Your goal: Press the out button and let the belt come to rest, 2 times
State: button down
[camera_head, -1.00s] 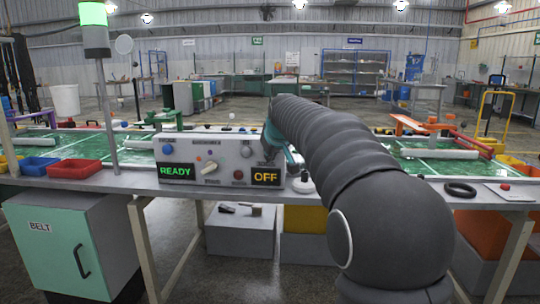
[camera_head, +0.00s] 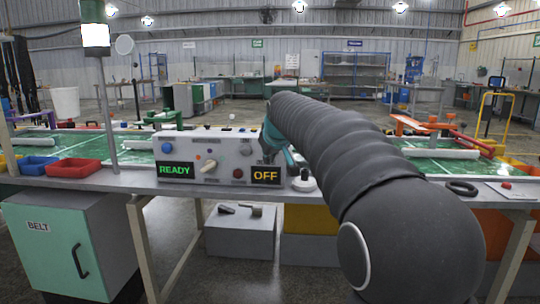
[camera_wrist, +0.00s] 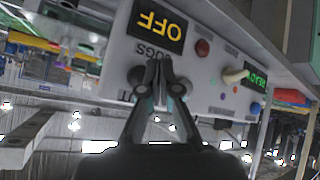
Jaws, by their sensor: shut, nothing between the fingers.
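The control box (camera_head: 218,146) stands at the near edge of the bench, left of my arm. It carries a blue button (camera_head: 167,148), a pale lever (camera_head: 209,166), a dark red button (camera_head: 238,174), a green READY display (camera_head: 175,170) and an amber OFF display (camera_head: 266,175). I cannot read which button is marked out. In the wrist view the box is upside down; my gripper (camera_wrist: 160,63) is shut and empty, its tips in front of the panel beside a dark knob (camera_wrist: 137,77), near the OFF display (camera_wrist: 157,24). Contact cannot be told. The red button (camera_wrist: 203,47) is apart from the tips.
A signal lamp (camera_head: 96,35) on a pole stands left of the box. Red (camera_head: 73,168) and blue (camera_head: 38,165) trays lie on the bench at left. A green BELT cabinet (camera_head: 60,245) stands below.

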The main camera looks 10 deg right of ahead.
jog(key=shift+s+a+b, duration=0.2)
jog(key=shift+s+b, duration=0.1)
jog(key=shift+s, duration=0.35)
jog(key=shift+s+a+b, duration=0.25)
jog(key=shift+s, duration=0.4)
jog(key=shift+s+a+b, duration=0.2)
jog(key=shift+s+b, duration=0.1)
jog(key=shift+s, duration=0.35)
dwell(2.0)
jog(key=s+f+m+g, duration=0.1)
jog(key=s+f, duration=0.6)
jog(key=s, duration=0.5)
jog(key=s+f+m+g, duration=0.1)
jog(key=s+f, duration=0.6)
jog(key=s, duration=0.6)
jog(key=s+f+m+g, duration=0.1)
jog(key=s+f, duration=0.6)
jog(key=s, duration=0.6)
jog(key=shift+s+d+m+g, duration=0.15)
jog(key=shift+d+m+g, duration=0.05)
jog(key=shift+m+g, duration=0.2)
jog(key=shift+f, duration=0.1)
